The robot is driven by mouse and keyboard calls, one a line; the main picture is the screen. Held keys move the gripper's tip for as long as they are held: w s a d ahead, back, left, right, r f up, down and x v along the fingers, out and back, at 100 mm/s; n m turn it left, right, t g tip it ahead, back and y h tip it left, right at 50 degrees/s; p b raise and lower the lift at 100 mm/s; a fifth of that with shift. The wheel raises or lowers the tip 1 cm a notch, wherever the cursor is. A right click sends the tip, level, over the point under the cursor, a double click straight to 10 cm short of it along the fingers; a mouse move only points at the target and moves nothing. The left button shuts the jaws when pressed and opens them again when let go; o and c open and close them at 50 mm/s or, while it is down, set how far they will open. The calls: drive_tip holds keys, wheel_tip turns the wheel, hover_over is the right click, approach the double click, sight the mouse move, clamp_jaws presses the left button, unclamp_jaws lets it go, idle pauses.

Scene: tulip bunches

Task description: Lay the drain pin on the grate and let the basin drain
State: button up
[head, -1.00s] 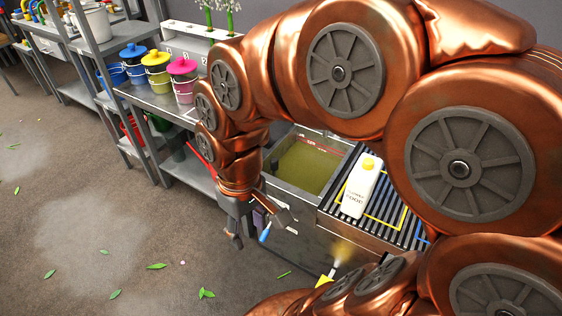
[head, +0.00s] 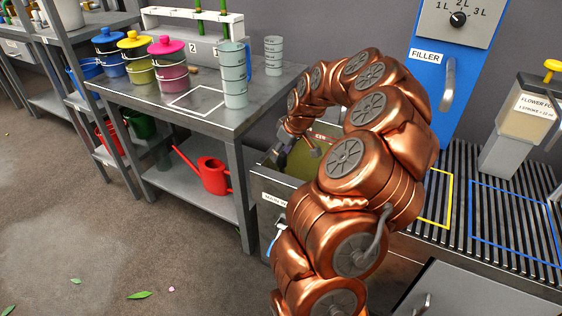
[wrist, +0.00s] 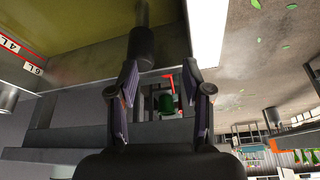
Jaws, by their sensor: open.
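The basin (head: 262,185) holds murky green-yellow liquid. Its scale marks show in the wrist view. My gripper (head: 298,157) points down over the basin, partly hidden by its rim and my arm. In the wrist view my gripper (wrist: 167,88) is open, with nothing clearly between its fingers. A dark upright cylinder on a thinner stem (wrist: 141,45), perhaps the drain pin, shows just beyond the left finger; I cannot tell whether they touch. The slatted grate (head: 455,165) lies right of the basin, with yellow and blue outlines; my arm hides part of it.
A flower food dispenser (head: 520,125) stands at the grate's back right, beside the blue filler panel (head: 430,85). A blue-handled tool (head: 273,240) hangs on the basin's front. The left bench holds a measuring jug (head: 235,78) and lidded buckets (head: 168,65). A red watering can (head: 208,177) sits below.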

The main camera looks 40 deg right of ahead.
sight(286, 156)
drive_tip(key=shift+d+f+b, duration=0.3)
drive_tip(key=shift+d+f, duration=0.85)
drive_tip(key=shift+d, duration=0.05)
drive_tip(key=shift+f, duration=0.25)
drive_tip(key=shift+b+x, duration=0.45)
drive_tip(key=shift+x, duration=3.15)
clamp_jaws()
